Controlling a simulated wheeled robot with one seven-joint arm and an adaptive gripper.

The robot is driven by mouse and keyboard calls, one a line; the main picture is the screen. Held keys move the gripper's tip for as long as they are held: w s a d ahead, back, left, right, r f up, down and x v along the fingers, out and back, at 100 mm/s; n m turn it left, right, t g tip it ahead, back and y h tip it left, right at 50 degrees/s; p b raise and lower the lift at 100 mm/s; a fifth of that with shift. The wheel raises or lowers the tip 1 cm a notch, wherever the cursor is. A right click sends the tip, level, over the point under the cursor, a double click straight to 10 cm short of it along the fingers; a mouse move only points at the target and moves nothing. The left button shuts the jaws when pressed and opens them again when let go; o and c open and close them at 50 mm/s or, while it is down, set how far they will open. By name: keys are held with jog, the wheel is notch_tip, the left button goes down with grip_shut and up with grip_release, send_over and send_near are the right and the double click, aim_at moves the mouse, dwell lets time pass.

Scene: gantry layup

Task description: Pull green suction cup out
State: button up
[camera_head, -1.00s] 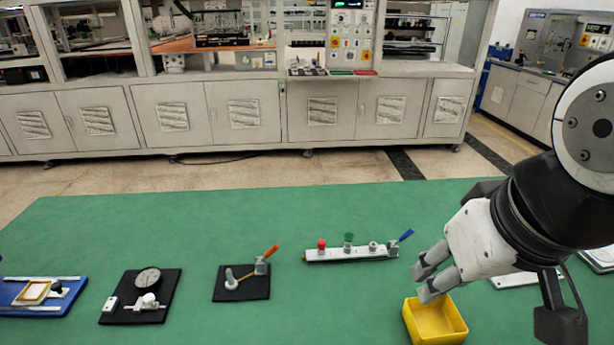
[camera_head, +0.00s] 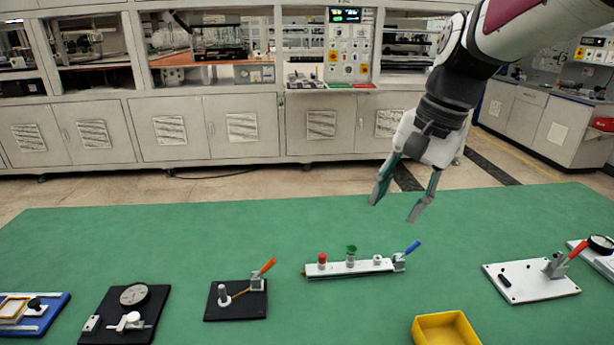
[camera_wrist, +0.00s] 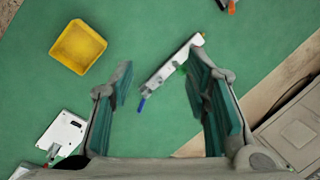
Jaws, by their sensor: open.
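The green suction cup (camera_head: 351,251) stands upright on a white bar fixture (camera_head: 336,270) in the middle of the green table. A red suction cup (camera_head: 322,259) stands to its left, and a small white fitting (camera_head: 377,260) and a blue-handled clamp (camera_head: 405,253) are to its right. My gripper (camera_head: 396,207) is open and empty, pointing down above and apart from the fixture, right of the green cup in the head view. In the wrist view the white bar (camera_wrist: 163,72) shows between the open fingers; the green cup is hard to make out there.
A yellow bin (camera_head: 446,330) sits at the front edge. A black plate with an orange-handled clamp (camera_head: 236,301) is left of the fixture; a white plate with a red-handled clamp (camera_head: 531,279) is to the right. Green table is clear around the fixture.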

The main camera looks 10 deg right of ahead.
jog(key=w+d+f+m+g+y+b, duration=0.15)
jog(key=w+f+m, duration=0.25)
jog(key=w+f, duration=0.45)
jog(key=m+b, duration=0.2)
jog(key=m, duration=0.2)
send_near(356, 248)
jog(key=shift+g+y, duration=0.25)
jog(key=shift+y, duration=0.1)
jog(key=x, duration=1.1)
jog(key=shift+w+d+f+b, duration=0.2)
jog(key=shift+f+b, duration=0.1)
jog(key=shift+f, duration=0.15)
grip_shut()
